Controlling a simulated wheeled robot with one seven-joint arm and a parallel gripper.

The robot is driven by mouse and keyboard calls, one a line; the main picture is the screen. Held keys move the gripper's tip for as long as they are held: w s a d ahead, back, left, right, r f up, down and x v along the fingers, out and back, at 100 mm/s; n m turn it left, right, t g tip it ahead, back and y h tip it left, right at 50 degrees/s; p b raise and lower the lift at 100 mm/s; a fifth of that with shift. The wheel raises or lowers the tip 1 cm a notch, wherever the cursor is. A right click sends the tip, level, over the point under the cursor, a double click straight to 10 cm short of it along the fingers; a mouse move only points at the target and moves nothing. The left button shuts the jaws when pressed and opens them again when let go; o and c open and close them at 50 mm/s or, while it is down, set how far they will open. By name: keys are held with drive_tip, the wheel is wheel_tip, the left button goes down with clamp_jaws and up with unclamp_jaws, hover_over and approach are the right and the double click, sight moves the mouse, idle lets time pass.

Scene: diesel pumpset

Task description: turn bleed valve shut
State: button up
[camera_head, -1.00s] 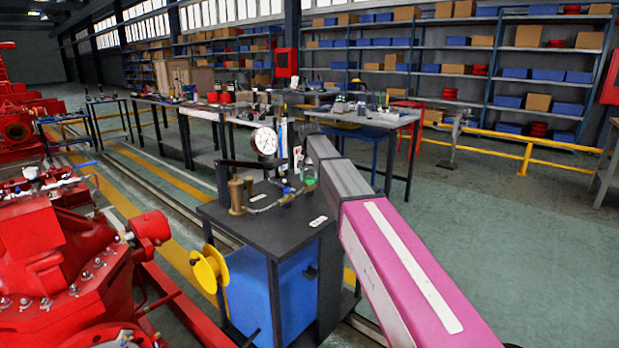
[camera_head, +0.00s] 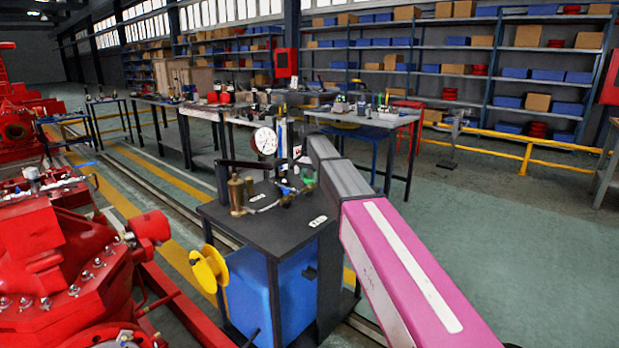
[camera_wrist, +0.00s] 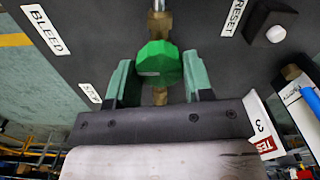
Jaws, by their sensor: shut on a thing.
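The green valve knob (camera_wrist: 160,64) sits on a brass stem and pipe in the wrist view. It is faceted and has a small pale mark. My gripper (camera_wrist: 159,72) has one green finger on each side of it and is shut on it. A white BLEED label (camera_wrist: 47,31) lies on the dark panel to the left of the knob.
A RESET label (camera_wrist: 233,18) and a white button (camera_wrist: 275,34) are to the right in the wrist view. On the bench stand a round gauge (camera_head: 265,141) and brass fittings (camera_head: 237,194). A yellow wheel (camera_head: 209,268) sticks out at its left. Red machinery (camera_head: 60,265) fills the left foreground.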

sight(309, 177)
drive_tip(key=o, duration=0.9)
wheel_tip(309, 177, up, 11)
drive_tip(key=shift+f, duration=0.1)
